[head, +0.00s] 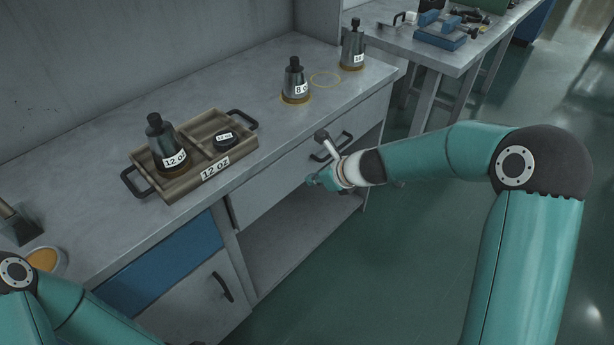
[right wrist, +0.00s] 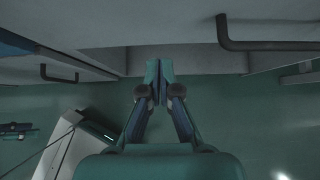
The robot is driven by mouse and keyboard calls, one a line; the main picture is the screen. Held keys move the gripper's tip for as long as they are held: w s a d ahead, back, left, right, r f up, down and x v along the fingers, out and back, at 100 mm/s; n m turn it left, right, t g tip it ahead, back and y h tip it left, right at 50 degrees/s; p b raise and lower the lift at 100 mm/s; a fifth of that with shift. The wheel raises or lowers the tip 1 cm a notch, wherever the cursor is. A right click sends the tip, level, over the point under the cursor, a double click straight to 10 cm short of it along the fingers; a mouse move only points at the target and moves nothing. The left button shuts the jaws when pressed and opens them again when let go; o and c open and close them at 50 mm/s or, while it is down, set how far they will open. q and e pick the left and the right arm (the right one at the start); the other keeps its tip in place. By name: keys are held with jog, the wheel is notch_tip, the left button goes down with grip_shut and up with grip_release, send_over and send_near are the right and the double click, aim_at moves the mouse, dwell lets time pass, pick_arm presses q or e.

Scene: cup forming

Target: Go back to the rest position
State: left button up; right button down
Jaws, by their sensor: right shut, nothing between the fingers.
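My right gripper (head: 318,181) is in front of the grey bench, near the front of a grey drawer (head: 278,188). In the right wrist view its fingers (right wrist: 158,80) are together with nothing between them. They are apart from the dark drawer handle (head: 331,146), which also shows at the upper right of the right wrist view (right wrist: 268,44). My left arm enters at the lower left of the head view; its gripper is not in view.
On the bench (head: 90,203) a wooden tray (head: 148,180) holds a 12 oz bottle-like form (head: 165,148) and a dark lidded piece (head: 226,137). Similar forms (head: 295,82) (head: 353,47) stand farther back. An open shelf (head: 295,232) lies below the drawer. The floor at right is clear.

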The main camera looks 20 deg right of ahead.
jog(key=p+v, duration=0.3)
jog(key=v, duration=0.6)
jog(key=s+a+f+n+g, duration=0.25)
jog(key=s+f, duration=0.25)
jog(key=f, duration=0.4)
jog(key=s+a+f+n+g, duration=0.25)
jog(key=s+f, duration=0.25)
jog(key=f, duration=0.3)
jog(key=s+a+f+n+g, duration=0.2)
jog(key=s+f+n, duration=0.3)
jog(key=s+n, duration=0.3)
jog(key=s+a+f+n+g, duration=0.2)
jog(key=s+f+n, duration=0.3)
jog(key=s+n, duration=0.2)
notch_tip(320, 180, up, 13)
jog(key=n+t+p, duration=0.1)
jog(key=n+p, duration=0.7)
jog(key=p, duration=0.4)
jog(key=shift+w+a+t, duration=0.2)
jog(key=shift+w+t, duration=0.2)
jog(key=shift+w, duration=0.05)
